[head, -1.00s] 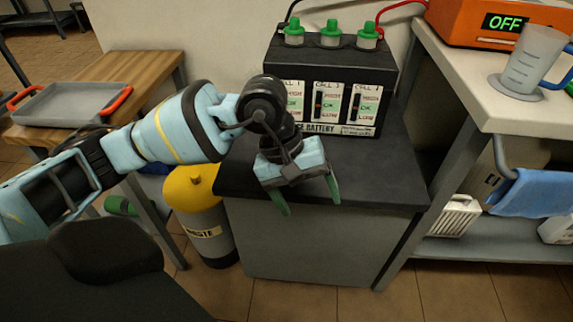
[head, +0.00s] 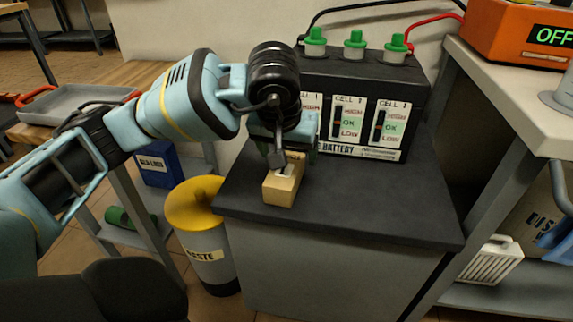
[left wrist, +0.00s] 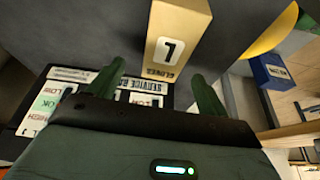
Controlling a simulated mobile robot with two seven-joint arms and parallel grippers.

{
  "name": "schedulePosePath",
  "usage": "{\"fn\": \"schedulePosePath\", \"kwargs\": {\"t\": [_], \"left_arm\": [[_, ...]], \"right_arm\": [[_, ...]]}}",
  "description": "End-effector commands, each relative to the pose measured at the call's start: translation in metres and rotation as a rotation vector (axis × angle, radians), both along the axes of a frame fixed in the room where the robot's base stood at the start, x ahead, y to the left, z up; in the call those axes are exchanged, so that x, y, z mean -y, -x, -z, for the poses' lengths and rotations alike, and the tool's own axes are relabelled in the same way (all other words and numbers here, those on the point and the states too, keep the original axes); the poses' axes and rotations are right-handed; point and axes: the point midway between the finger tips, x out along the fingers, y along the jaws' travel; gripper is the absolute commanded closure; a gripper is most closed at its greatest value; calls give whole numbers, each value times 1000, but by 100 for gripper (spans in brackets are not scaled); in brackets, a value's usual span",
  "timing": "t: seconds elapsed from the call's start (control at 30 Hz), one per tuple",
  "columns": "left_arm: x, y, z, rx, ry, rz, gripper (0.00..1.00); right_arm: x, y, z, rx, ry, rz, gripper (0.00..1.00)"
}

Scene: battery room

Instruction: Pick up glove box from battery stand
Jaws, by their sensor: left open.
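The glove box (head: 283,186) is a small tan carton on the black top of the battery stand (head: 390,205), in front of the battery. In the left wrist view the glove box (left wrist: 176,38) shows a white label and the word GLOVES, just beyond the fingertips. My left gripper (left wrist: 160,80) is open, with its two green fingers spread on either side of the box's near end and nothing between them that I can see. In the head view my left gripper (head: 285,150) hangs over the box's rear part and hides some of it. My right gripper is not in view.
The black battery (head: 365,85) with green caps stands close behind the gripper. A yellow-topped waste bin (head: 197,210) stands left of the stand. A bench with a grey tray (head: 75,103) is at left; a shelf unit (head: 500,90) is at right.

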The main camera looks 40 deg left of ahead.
Motion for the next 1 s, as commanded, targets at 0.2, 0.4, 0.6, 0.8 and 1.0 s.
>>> {"fn": "schedulePosePath", "kwargs": {"t": [0.2, 0.4, 0.6, 0.8, 1.0], "left_arm": [[-1, -1, 5, 0, 0, -1, 22], [-7, -3, 30, -1, 0, 0, 22], [-12, -10, 51, 0, 0, 0, 22], [-12, -10, 50, 2, 0, 0, 22], [-12, -10, 51, 2, 0, 0, 22]], "right_arm": [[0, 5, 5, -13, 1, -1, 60], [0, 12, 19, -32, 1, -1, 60], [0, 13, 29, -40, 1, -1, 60], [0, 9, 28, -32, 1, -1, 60], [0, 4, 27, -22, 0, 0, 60]]}}
